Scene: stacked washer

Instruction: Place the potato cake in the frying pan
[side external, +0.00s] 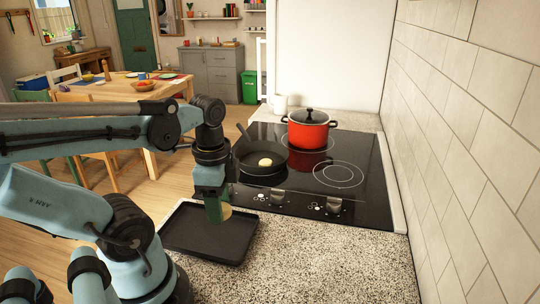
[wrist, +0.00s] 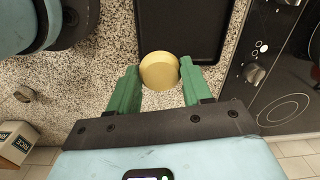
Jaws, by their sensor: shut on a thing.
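My gripper (side external: 215,208) has green fingers and is over the dark tray (side external: 178,227) in the side view. In the wrist view my gripper (wrist: 153,82) is shut on a round, pale yellow potato cake (wrist: 160,71). This cake (side external: 226,211) shows only partly beside the fingers in the side view. Whether it touches the tray I cannot tell. The black frying pan (side external: 250,157) is on the cooktop, behind my gripper. A similar pale round cake (side external: 265,162) lies in the pan.
A red pot (side external: 308,130) with a black lid stands on the cooktop (side external: 340,202), right of the pan. A tiled wall (side external: 470,130) bounds the right side. The speckled counter (side external: 320,260) is clear in front.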

